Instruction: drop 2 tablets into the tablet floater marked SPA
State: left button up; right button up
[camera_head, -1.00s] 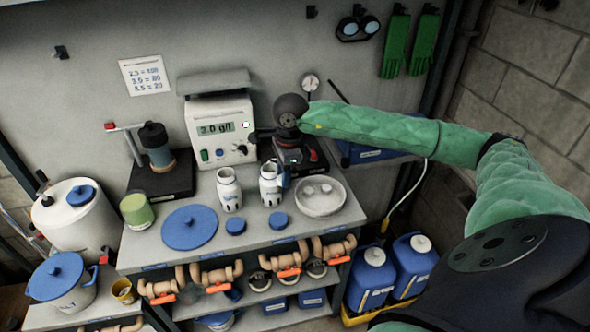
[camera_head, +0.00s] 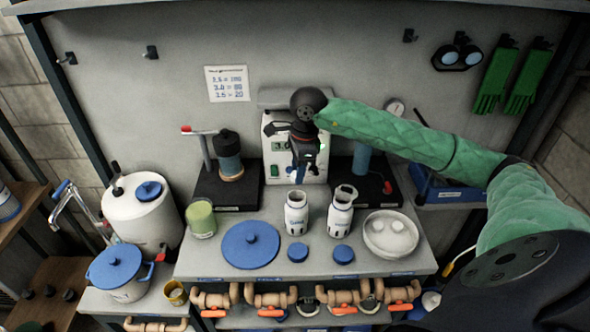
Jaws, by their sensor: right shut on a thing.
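Two white tablet floaters with open tops stand on the bench, the left floater (camera_head: 297,215) and the right floater (camera_head: 340,218). Their small blue markings are too small for me to read surely. Their blue caps (camera_head: 297,253) lie in front of them. A pale dish (camera_head: 388,245) to the right holds two white tablets (camera_head: 398,226). My right gripper (camera_head: 298,174) points down above and behind the left floater, shut on a small pale thing, likely a tablet, mostly hidden by the fingers. My left gripper is not in view.
A meter (camera_head: 278,170) with a display stands behind my right gripper. A large blue lid (camera_head: 250,246) and a green-white cup (camera_head: 201,218) are to the left. Dark stands (camera_head: 228,190) flank the meter. A white drum (camera_head: 140,215) is at far left.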

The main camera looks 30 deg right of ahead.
jog(key=shift+w+f, duration=0.25)
jog(key=shift+f, duration=0.4)
jog(key=shift+s+f, duration=0.2)
jog(key=shift+f, duration=2.2)
jog(key=shift+b, duration=0.65)
jog(key=o, duration=1)
jog(key=shift+o, duration=0.2)
